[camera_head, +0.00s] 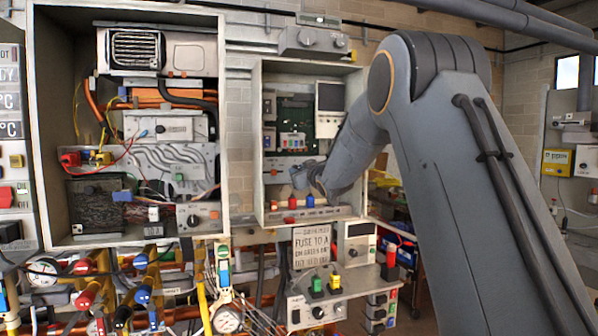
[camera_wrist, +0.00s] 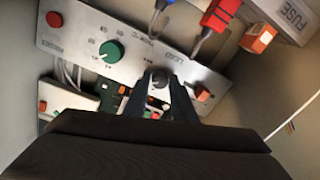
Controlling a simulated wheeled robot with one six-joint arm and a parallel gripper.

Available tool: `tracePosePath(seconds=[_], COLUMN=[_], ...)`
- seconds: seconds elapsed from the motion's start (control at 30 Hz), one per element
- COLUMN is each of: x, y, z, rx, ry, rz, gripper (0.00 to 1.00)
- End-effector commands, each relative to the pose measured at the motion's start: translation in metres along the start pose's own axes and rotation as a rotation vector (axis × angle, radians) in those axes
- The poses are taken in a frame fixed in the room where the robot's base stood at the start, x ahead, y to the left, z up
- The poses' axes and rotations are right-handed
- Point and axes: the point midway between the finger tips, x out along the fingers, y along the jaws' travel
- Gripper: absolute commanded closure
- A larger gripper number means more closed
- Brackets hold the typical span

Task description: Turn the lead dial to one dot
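In the wrist view a small grey dial (camera_wrist: 159,79) sits on a pale metal panel (camera_wrist: 80,45), beside small lettering that may read LEAD. The panel appears upside down there. My gripper (camera_wrist: 160,83) has its two dark fingers on either side of this dial. I cannot tell whether they touch it. The dial's pointer and dots are not readable. In the head view my gripper (camera_head: 308,178) reaches into the middle cabinet (camera_head: 258,140), in front of a panel, and covers the dial's likely place.
A green dial (camera_wrist: 111,52), a red button (camera_wrist: 54,19) and an orange switch (camera_wrist: 204,93) share the panel. A red plug (camera_wrist: 222,15) and blue-ended cables stand near the fingers. The cabinet walls enclose my gripper. A larger open cabinet (camera_head: 228,110) stands left.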

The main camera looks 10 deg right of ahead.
Motion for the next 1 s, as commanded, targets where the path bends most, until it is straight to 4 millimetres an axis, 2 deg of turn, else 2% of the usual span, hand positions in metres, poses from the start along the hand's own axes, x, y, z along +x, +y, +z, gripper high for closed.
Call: tracePosePath(seconds=[0.03, 0.1, 0.13, 0.37, 0.57, 1.0], x=[-0.0001, -0.0001, -0.0001, 0.0, 0.0006, 0.001], y=[0.0001, 0.0001, 0.0001, 0.0002, 0.0, 0.0], z=[0.0, -0.0001, -0.0001, 0.0002, 0.0011, 0.0015], rx=[0.0, 0.0, 0.0, -0.016, -0.095, -0.47], ry=[0.0, 0.0, 0.0, 0.0, -0.002, -0.018], rz=[0.0, 0.0, 0.0, 0.0, -0.001, -0.006], gripper=[0.85, 0.97, 1.0, 1.0, 1.0, 1.0])
